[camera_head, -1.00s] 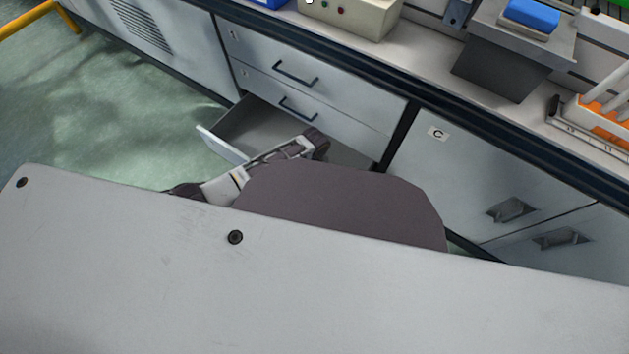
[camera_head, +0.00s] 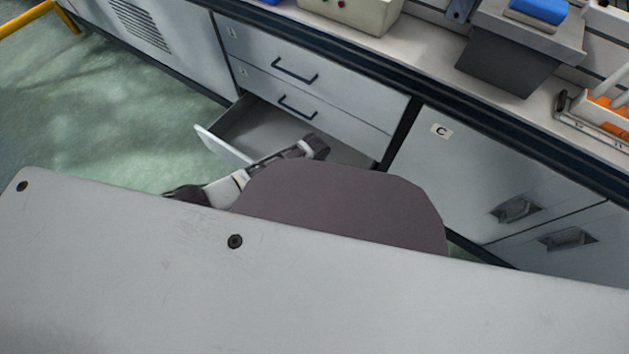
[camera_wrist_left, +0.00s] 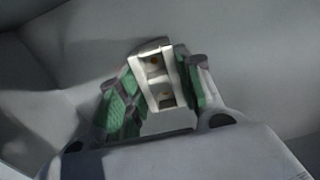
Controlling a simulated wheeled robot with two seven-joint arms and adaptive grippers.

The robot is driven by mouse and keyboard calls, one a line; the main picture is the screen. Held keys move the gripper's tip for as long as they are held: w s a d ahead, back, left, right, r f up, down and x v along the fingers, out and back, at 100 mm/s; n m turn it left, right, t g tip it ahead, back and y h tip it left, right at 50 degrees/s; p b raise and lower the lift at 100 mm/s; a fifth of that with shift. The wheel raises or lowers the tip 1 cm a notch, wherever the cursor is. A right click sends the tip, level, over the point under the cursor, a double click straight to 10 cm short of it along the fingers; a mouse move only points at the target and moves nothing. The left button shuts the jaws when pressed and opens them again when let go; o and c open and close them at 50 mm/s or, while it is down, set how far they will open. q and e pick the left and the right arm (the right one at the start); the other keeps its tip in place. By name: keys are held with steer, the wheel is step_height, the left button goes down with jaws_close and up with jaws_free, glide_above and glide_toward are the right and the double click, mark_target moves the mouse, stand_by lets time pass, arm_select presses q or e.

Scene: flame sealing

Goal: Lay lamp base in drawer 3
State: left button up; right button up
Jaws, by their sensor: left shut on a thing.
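The lamp base (camera_wrist_left: 157,76) is a cream block with two square recesses that show brass-coloured contacts. In the left wrist view my left gripper (camera_wrist_left: 158,84) is shut on it, with green pads on both sides. Grey drawer surfaces lie behind it; whether the block touches them I cannot tell. In the head view the lowest of three drawers, drawer 3 (camera_head: 222,146), is pulled open, and my left arm reaches over its near side. The lamp base and my left fingertips are not clearly seen there. My right gripper is in neither view.
Two shut drawers with dark handles (camera_head: 295,71) sit above the open one. A cabinet marked C (camera_head: 441,131) stands to the right. The worktop (camera_head: 425,55) above carries a beige box (camera_head: 352,14) and a grey stand (camera_head: 510,65). Green floor (camera_head: 110,110) is clear at the left.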

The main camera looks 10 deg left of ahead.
arm_select(q)
steer(key=shift+f, duration=0.2)
stand_by(0.3)
steer(key=o, duration=1)
steer(key=shift+o, duration=0.2)
steer(key=shift+r, duration=0.15)
steer(key=shift+r+p, duration=1.65)
steer(key=shift+r, duration=1.25)
steer(key=shift+r+p, duration=0.4)
steer(key=shift+r, duration=0.4)
steer(key=shift+r+p, duration=1.05)
steer(key=shift+r, duration=1.25)
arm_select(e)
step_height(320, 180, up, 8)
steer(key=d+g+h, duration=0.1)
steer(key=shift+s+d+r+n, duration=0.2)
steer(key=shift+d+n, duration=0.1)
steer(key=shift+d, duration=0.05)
